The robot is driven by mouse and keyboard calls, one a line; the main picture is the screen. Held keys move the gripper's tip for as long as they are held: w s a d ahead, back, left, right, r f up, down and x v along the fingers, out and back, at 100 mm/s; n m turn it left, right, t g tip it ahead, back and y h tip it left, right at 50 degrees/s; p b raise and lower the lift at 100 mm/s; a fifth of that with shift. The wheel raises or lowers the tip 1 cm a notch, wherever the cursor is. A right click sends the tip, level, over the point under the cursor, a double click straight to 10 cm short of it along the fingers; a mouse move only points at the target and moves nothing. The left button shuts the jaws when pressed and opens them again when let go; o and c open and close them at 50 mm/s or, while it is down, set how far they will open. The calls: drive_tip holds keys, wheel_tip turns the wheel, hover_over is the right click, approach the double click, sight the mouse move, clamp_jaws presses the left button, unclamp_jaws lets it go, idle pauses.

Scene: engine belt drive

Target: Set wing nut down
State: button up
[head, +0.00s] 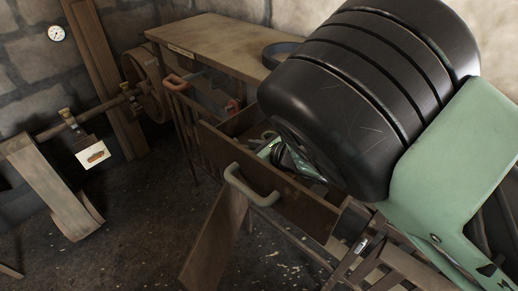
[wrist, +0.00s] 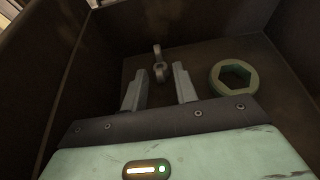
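A small grey metal piece, which looks like the wing nut (wrist: 158,68), shows in the wrist view just past my fingertips, in line with the gap between them. It appears to rest inside the wooden drawer (head: 290,204); its exact contact is hard to tell. My gripper (wrist: 160,72) reaches down into this drawer with its two fingers apart. A gap shows on both sides of the wing nut, and neither finger touches it. In the head view my arm hides most of the drawer's inside, and I cannot make out the wing nut there.
A large hex nut (wrist: 216,86) lies on the drawer floor to the right of my fingers. Dark drawer walls stand close on the left and far sides. A wooden workbench (head: 215,42) stands behind. A hanging belt (head: 50,185) and shaft are at the left.

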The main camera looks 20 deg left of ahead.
drive_tip(key=b+v, duration=0.2)
drive_tip(key=v, duration=0.9)
drive_tip(key=shift+s+d+r, duration=0.15)
drive_tip(key=shift+d+r, duration=0.05)
drive_tip(key=shift+d, duration=0.15)
drive_tip(key=shift+s+d+r, duration=0.1)
drive_tip(key=shift+r, duration=0.1)
